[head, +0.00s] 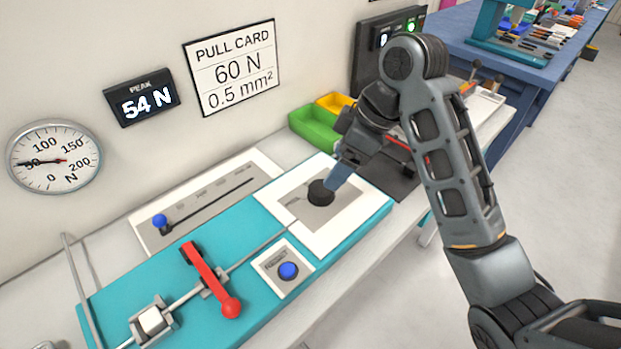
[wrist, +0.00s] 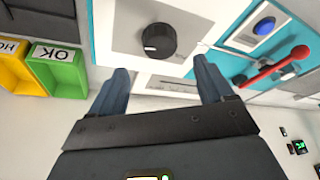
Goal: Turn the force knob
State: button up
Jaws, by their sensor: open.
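The force knob (head: 320,192) is a round black knob on a white-framed grey plate at the right end of the teal rig. It also shows in the wrist view (wrist: 158,40), upper middle, with a small white mark at its left edge. My gripper (head: 336,178) is at the knob's right side in the head view; one blue-grey finger partly overlaps it there. In the wrist view my gripper (wrist: 160,78) is open, its two fingers spread, with the knob beyond the tips and between their lines. Nothing is between the fingers. Contact with the knob cannot be told.
A blue button (head: 288,270), a red-handled lever (head: 212,280) and a blue-tipped slider (head: 160,221) are on or beside the rig. Green (head: 312,128) and yellow bins stand behind. The wall has a dial gauge (head: 53,158), a "PEAK 54 N" display (head: 142,98) and a "PULL CARD 60 N" sign (head: 232,68).

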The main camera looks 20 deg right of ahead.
aim_at(321, 188)
jog(key=b+x, duration=0.4)
jog(key=x, duration=0.1)
jog(key=shift+f, duration=0.15)
jog(key=shift+b+x, duration=0.5)
jog(key=shift+x, duration=0.6)
jog(key=shift+a, duration=0.1)
jog(key=c, duration=1)
jog(key=shift+p, duration=0.35)
